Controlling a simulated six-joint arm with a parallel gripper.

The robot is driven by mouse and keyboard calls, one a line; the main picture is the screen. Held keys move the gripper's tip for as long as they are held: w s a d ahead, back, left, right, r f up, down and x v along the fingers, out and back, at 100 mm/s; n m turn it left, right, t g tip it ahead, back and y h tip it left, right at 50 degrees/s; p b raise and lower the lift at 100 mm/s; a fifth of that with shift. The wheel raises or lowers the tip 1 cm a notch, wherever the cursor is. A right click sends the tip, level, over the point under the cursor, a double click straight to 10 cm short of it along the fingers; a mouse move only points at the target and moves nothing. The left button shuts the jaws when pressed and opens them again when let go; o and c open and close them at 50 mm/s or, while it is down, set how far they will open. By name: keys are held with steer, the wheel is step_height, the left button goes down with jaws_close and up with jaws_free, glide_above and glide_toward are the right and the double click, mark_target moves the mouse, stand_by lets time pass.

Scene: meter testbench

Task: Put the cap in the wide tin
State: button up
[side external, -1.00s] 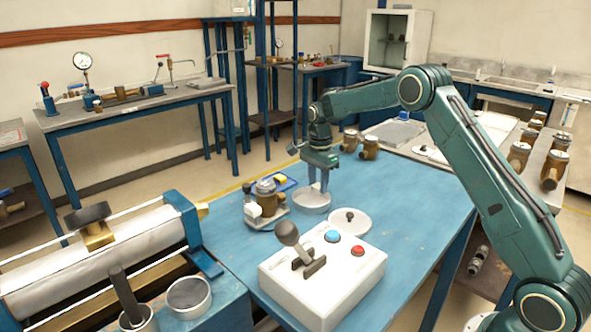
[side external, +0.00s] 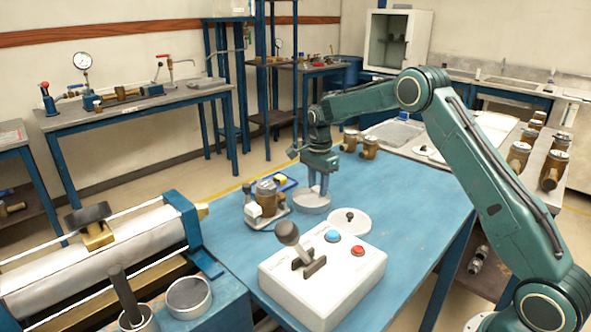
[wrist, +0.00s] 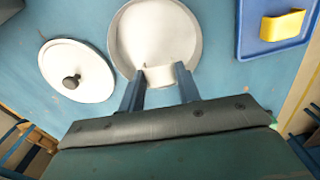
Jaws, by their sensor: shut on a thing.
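The wide tin (side external: 312,206) is a round, shallow, pale grey dish on the blue table; in the wrist view the wide tin (wrist: 125,38) lies just beyond my fingertips. My gripper (side external: 319,190) points down over the tin, with its fingertips at about rim level. In the wrist view my gripper (wrist: 163,78) is shut on the cap (wrist: 160,76), a small whitish piece between the two fingers, which overlaps the tin's near edge. The cap is hidden in the side view, and I cannot tell whether it touches the tin.
A round white lid with a dark knob (side external: 350,221) lies beside the tin. A blue tray (wrist: 250,45) with a yellow piece (wrist: 283,25) lies on the other side. A brass meter (side external: 266,197) and a white control box (side external: 322,280) stand nearby.

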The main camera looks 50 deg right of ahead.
steer(key=o, duration=1.1)
steer(key=shift+r, duration=0.1)
steer(key=shift+r, duration=3.4)
